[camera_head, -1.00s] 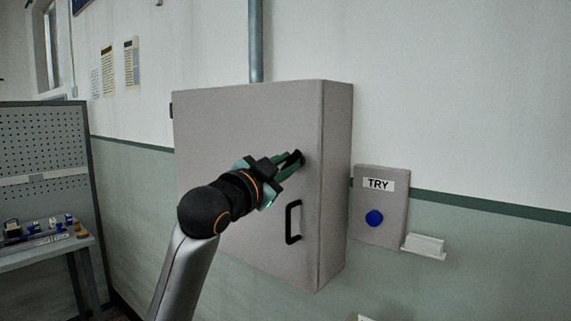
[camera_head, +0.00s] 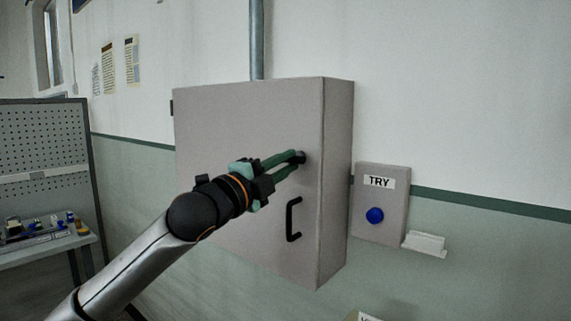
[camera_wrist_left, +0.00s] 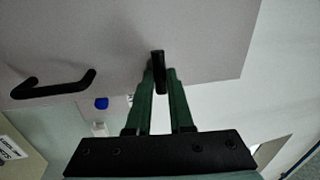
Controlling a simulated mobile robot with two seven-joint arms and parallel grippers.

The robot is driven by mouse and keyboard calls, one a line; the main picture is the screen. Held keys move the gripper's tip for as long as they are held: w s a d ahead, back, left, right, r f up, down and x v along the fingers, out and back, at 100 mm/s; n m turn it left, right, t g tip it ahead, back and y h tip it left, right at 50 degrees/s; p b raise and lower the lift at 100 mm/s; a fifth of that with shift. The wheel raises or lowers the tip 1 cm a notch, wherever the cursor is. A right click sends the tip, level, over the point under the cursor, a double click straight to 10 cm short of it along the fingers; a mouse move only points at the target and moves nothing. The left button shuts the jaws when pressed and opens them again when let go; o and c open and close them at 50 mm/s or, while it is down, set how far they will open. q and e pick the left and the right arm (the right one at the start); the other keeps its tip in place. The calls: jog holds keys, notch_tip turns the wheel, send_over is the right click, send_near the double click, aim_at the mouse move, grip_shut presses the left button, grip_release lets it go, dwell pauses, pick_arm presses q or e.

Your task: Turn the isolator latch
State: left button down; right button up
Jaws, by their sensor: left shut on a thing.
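The grey isolator cabinet (camera_head: 235,125) hangs on the wall with its door closed. The small black latch (camera_head: 302,157) is near the upper right of its door. My left gripper (camera_head: 294,160) reaches it from the left, its green fingers shut on the latch. In the left wrist view the black latch (camera_wrist_left: 158,72) sits between the two fingertips (camera_wrist_left: 160,80). The fingers partly hide the latch in the head view. My right gripper is not in view.
A black door handle (camera_head: 293,219) is below the latch. To the right are a grey TRY box (camera_head: 381,203) with a blue button (camera_head: 375,216) and a small white ledge (camera_head: 425,243). A bench (camera_head: 45,246) with small items stands at the left.

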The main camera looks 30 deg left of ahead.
pick_arm(q)
jog(key=shift+m, duration=0.5)
jog(key=c, duration=0.8)
grip_release()
jog(key=shift+f, duration=0.1)
jog(key=b+v, duration=1.2)
jog(key=shift+s+b, duration=0.25)
jog(key=shift+b, duration=0.15)
